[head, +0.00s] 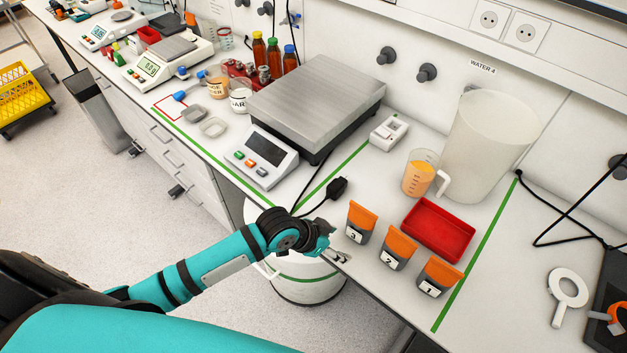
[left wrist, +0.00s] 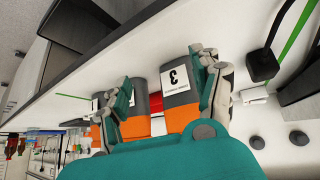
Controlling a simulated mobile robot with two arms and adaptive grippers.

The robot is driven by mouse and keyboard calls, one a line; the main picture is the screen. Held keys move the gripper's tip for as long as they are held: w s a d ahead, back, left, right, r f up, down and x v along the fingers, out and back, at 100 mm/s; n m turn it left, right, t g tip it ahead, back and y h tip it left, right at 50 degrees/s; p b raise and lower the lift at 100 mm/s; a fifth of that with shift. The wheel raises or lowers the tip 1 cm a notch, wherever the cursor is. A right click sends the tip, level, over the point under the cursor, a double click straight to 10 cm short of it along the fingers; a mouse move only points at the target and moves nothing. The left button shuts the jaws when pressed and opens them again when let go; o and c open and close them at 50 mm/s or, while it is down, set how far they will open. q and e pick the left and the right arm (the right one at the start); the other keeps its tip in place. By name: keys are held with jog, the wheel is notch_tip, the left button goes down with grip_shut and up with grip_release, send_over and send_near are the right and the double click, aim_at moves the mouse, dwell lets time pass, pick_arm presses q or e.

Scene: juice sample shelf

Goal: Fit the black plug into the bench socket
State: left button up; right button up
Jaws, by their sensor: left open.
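In the left wrist view, the plug (left wrist: 264,66) is to the right of the fingers. A small white box that looks like the bench socket (head: 388,133) sits right of the scale, behind the plug; part of it shows in the left wrist view (left wrist: 254,95). My left gripper (head: 338,256) is open and empty near the bench's front edge, in front of the plug and left of container 3. My right gripper is not in view.
Grey containers with orange lids, marked 3 (head: 360,222), 2 (head: 398,248) and 1 (head: 438,276), stand right of my left gripper. Behind them are a red tray (head: 438,232), a beaker of orange liquid (head: 418,174) and a large pitcher (head: 487,145). The large scale (head: 318,95) stands left.

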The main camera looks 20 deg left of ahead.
pick_arm(q)
jog(key=w+a, duration=0.1)
jog(key=w, duration=0.1)
jog(key=w+a+r, duration=0.1)
jog(key=w, duration=0.1)
jog(key=w+a, duration=0.2)
jog(key=w, duration=0.1)
jog(key=shift+w+r, duration=0.1)
jog(key=shift+r, duration=0.05)
jog(key=t, duration=0.1)
send_near(330, 188)
notch_tip(330, 188, down, 2)
jog(key=w, duration=0.1)
jog(key=shift+w+d+f+p, duration=0.35)
jog(key=shift+w+d+f, duration=0.25)
jog(key=shift+d+f, duration=0.35)
jog(key=b+x, duration=0.4)
jog(key=x, duration=0.1)
jog(key=shift+a+f+b, duration=0.1)
jog(key=shift+b, duration=0.25)
jog(key=shift+w+d+f+b, duration=0.3)
jog(key=shift+w+f+b, duration=0.15)
jog(key=shift+b, duration=0.2)
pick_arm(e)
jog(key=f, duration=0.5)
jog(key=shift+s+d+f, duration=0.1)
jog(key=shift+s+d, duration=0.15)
